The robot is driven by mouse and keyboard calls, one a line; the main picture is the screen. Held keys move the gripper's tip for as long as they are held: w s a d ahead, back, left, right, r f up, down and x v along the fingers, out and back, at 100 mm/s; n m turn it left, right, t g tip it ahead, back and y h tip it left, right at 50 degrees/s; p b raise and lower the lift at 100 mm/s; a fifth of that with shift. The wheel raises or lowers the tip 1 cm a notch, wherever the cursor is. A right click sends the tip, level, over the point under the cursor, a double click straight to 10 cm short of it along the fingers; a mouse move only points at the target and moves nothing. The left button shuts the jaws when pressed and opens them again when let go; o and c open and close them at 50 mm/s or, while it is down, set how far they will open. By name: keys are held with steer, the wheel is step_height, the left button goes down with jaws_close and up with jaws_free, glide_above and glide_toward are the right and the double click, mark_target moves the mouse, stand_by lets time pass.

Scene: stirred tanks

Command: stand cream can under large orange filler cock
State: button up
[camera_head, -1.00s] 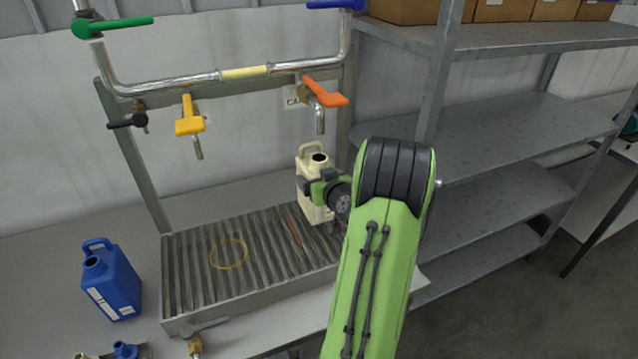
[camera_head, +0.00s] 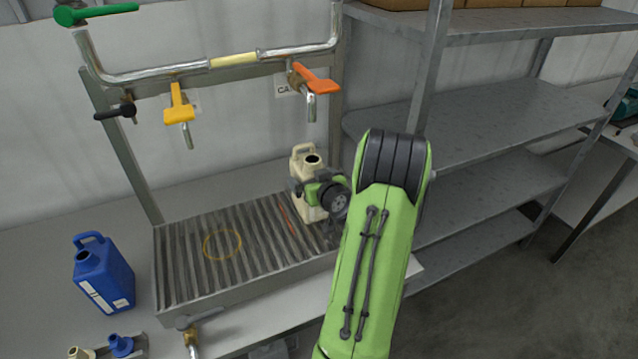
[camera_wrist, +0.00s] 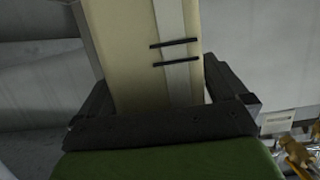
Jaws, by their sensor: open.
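The cream can (camera_head: 304,170) stands upright at the back right of the ribbed drip tray, its open mouth on top. The large orange filler cock (camera_head: 312,82) hangs from the pipe above it, and its spout points down over the can. My gripper (camera_head: 318,190) is at the can's near side, partly hidden by my wrist in the head view. In the wrist view the can (camera_wrist: 135,50) fills the space between the open jaws (camera_wrist: 158,98). I cannot tell whether either jaw touches it.
The drip tray (camera_head: 205,298) has a yellow ring (camera_head: 222,257) and a red mark on it. A blue can (camera_head: 103,275) stands left of the tray. A yellow cock (camera_head: 178,108) hangs left of the orange one. Metal shelves (camera_head: 480,120) stand at the right.

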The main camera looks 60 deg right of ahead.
steer(key=b+v, duration=0.3)
steer(key=v, duration=0.8)
steer(key=w+a+n+g+y, duration=0.1)
steer(key=w+a+n+y, duration=0.25)
steer(key=a, duration=0.75)
steer(key=w+a+n+g+y, duration=0.2)
steer(key=w+a+n+y, duration=0.15)
steer(key=a, duration=0.75)
steer(key=s+a+r+g, duration=0.1)
steer(key=s+a+g, duration=0.1)
steer(key=s+a, duration=0.4)
steer(key=s+a+r+g, duration=0.2)
steer(key=s+a, duration=0.4)
steer(key=s, duration=0.3)
steer(key=shift+a+r+m+y, duration=0.3)
steer(key=shift+m, duration=0.1)
